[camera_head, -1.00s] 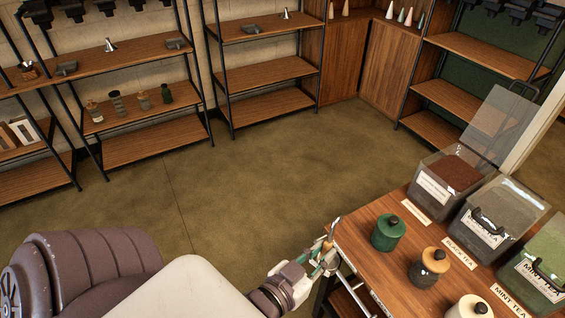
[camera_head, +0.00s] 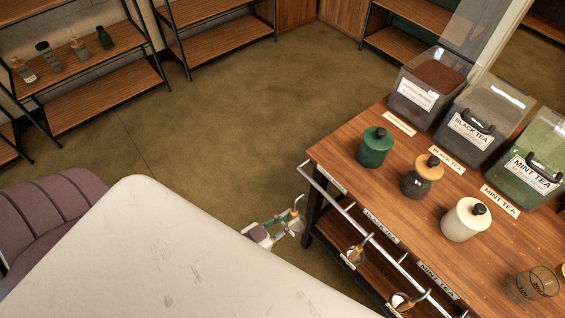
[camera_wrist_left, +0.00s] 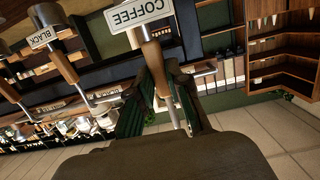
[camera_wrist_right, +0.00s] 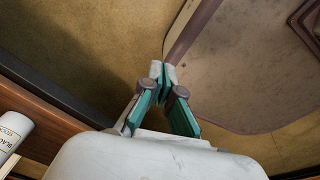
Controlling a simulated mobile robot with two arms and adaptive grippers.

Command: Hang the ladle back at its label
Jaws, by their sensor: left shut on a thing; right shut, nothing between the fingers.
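My left gripper (camera_head: 288,224) is shut on a ladle with a wooden handle (camera_wrist_left: 153,65), just left of the wooden table's (camera_head: 345,150) near-left leg. In the left wrist view a white COFFEE tag (camera_wrist_left: 140,12) shows at the handle's upper end, and a metal part extends between the green fingers. A metal rail (camera_head: 340,205) runs along the table's front edge below BLACK TEA (camera_head: 381,226) and MINT TEA (camera_head: 440,280) labels. Two other ladles (camera_head: 355,255) (camera_head: 402,301) hang there. My right gripper (camera_wrist_right: 158,80) is shut and empty over the floor, and out of the head view.
Shelves (camera_head: 95,100) line the back wall. The floor (camera_head: 215,130) between is clear.

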